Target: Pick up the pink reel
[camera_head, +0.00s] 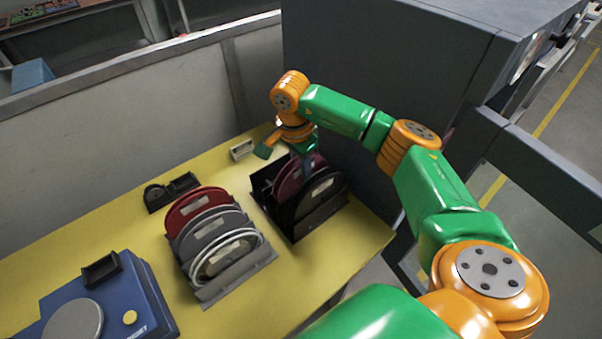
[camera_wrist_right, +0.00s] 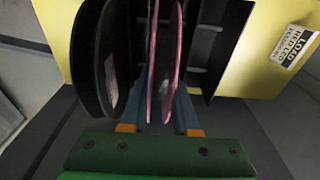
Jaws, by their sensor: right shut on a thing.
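The pink reel (camera_head: 291,183) looks dark pink in the head view and stands upright in the black rack (camera_head: 297,232) at the right part of the yellow table. In the right wrist view the pink reel (camera_wrist_right: 173,62) shows edge-on, with its two pink rims between the rack's dark plates. My right gripper (camera_head: 304,163) reaches down over the rack from above. In the right wrist view my right gripper (camera_wrist_right: 163,112) is shut on the near edge of the reel, a blue finger on either side. The reel's lower part is hidden. My left gripper is out of view.
A black reel (camera_head: 318,197) stands in the same rack beside the pink one. A grey rack (camera_head: 208,294) with red, grey and white reels is to the left. A blue device (camera_head: 140,290) sits front left. A large grey cabinet (camera_head: 400,50) rises behind my right arm.

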